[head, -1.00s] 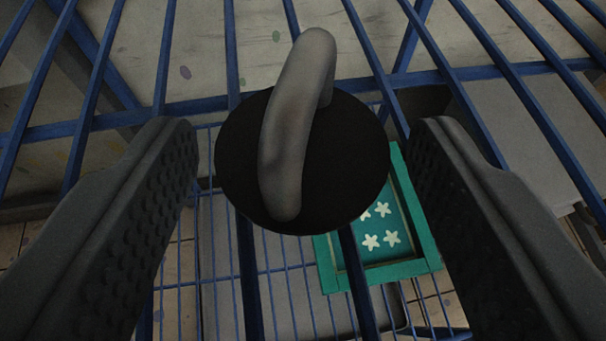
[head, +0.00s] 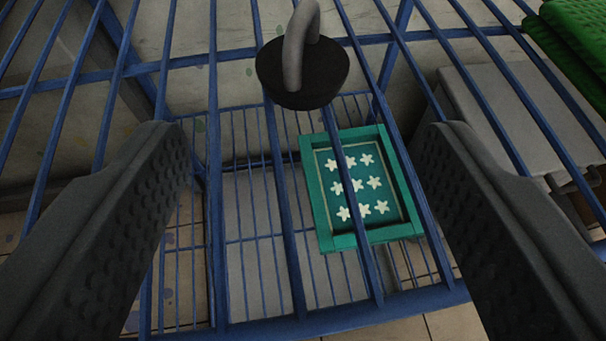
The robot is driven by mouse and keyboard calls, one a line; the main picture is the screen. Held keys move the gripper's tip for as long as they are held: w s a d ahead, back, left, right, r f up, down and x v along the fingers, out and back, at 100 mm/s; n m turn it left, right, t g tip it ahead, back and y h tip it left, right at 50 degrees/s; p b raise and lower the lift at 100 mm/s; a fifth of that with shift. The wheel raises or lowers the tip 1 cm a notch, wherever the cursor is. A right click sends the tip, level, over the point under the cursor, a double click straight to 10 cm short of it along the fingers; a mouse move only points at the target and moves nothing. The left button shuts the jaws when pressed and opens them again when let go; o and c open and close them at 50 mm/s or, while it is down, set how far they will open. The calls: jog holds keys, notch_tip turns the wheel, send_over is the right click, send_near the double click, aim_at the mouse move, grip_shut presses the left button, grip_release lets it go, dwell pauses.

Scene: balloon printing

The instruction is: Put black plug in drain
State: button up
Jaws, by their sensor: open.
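The black plug (head: 304,77) has a round black body and a grey curved handle (head: 297,43) on top. It rests on the upper blue wire rack at the top middle of the head view. My gripper (head: 308,140) is open, with one dark ridged finger at the left and one at the right. Nothing is between the fingers, and the plug lies beyond them, apart from both. No drain shows in this view.
The blue wire rack (head: 300,325) has long bars and a front rail. On a lower shelf below lies a green framed board with white stars (head: 345,240). A green ridged object (head: 570,50) and a grey box-like surface (head: 478,110) are at the right.

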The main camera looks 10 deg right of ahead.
jog(key=v, duration=0.3)
jog(key=shift+s+r+b, duration=0.1)
jog(key=shift+s+b, duration=0.3)
jog(key=shift+w, duration=0.1)
jog(key=w+a+r, duration=0.2)
jog(key=w+r, duration=0.2)
jog(key=r, duration=0.9)
jog(key=s+a+r, duration=0.2)
jog(key=a+r, duration=0.1)
jog(key=r, duration=0.6)
jog(key=s+a+r+t, duration=0.1)
jog(key=a+r, duration=0.2)
jog(key=r, duration=0.7)
jog(key=s+a+r+n, duration=0.1)
jog(key=a+r, duration=0.3)
jog(key=r, duration=0.6)
jog(key=shift+s+t, duration=0.4)
jog(key=shift+s, duration=0.4)
jog(key=shift+o, duration=0.4)
jog(key=s+a+r+y, duration=0.1)
jog(key=s+a+r, duration=0.4)
jog(key=s+r, duration=0.4)
jog(key=shift+a+r+n+y, duration=0.15)
jog(key=shift+r+n+y, duration=0.2)
jog(key=shift+r, duration=0.35)
jog(key=shift+s+a+r, duration=0.15)
jog(key=shift+s+a, duration=0.05)
jog(key=shift+s, duration=0.1)
